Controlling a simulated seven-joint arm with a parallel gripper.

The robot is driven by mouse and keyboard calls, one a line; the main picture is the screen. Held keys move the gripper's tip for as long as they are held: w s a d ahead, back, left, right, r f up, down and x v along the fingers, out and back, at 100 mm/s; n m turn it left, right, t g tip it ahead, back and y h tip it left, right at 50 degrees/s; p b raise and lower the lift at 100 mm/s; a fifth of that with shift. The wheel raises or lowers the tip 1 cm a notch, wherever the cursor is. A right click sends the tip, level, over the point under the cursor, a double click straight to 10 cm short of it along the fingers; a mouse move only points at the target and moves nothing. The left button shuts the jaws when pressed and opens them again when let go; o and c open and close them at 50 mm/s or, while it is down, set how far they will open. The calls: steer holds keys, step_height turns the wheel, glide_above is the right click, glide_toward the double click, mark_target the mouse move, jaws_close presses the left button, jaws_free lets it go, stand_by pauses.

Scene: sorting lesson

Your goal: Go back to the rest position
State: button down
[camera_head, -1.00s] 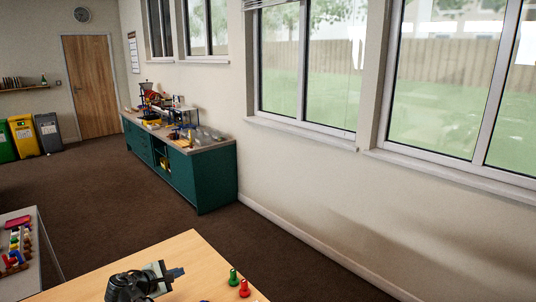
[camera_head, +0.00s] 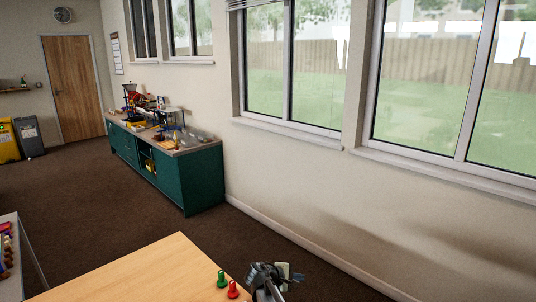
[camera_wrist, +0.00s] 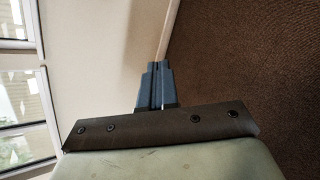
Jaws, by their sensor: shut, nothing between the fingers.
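My gripper (camera_head: 298,278) is at the bottom of the head view, just past the right edge of the wooden table (camera_head: 150,268). In the wrist view its two blue-grey fingers (camera_wrist: 157,84) are together with nothing between them. They point out over bare floor and wall. A green peg-like piece (camera_head: 221,279) and a red one (camera_head: 233,290) stand on the table near its right edge, left of my gripper and apart from it.
A grey table (camera_head: 32,262) with colourful items stands at the left edge. A teal cabinet (camera_head: 203,182) with equipment on top runs along the windowed wall. Brown carpet (camera_head: 95,215) between them is clear.

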steer(key=s+d+f+m+g, duration=0.35)
steer(key=d+f, duration=0.55)
steer(key=d, duration=0.5)
steer(key=s+d+f+m+g+y, duration=0.2)
steer(key=s+d+f, duration=0.2)
steer(key=s+f, duration=0.55)
steer(key=s+a+f+m+g+y, duration=0.2)
steer(key=s+a+f, duration=0.2)
steer(key=s, duration=0.9)
steer(key=s+a+f+m+g+y, duration=0.3)
steer(key=s+f, duration=0.2)
steer(key=s, duration=0.8)
steer(key=s+a+f+m+g+y, duration=0.2)
steer(key=s+a+f, duration=0.2)
steer(key=s, duration=0.9)
steer(key=shift+s+a+f+y, duration=0.2)
steer(key=shift+a+f+y, duration=0.2)
steer(key=shift+f, duration=0.45)
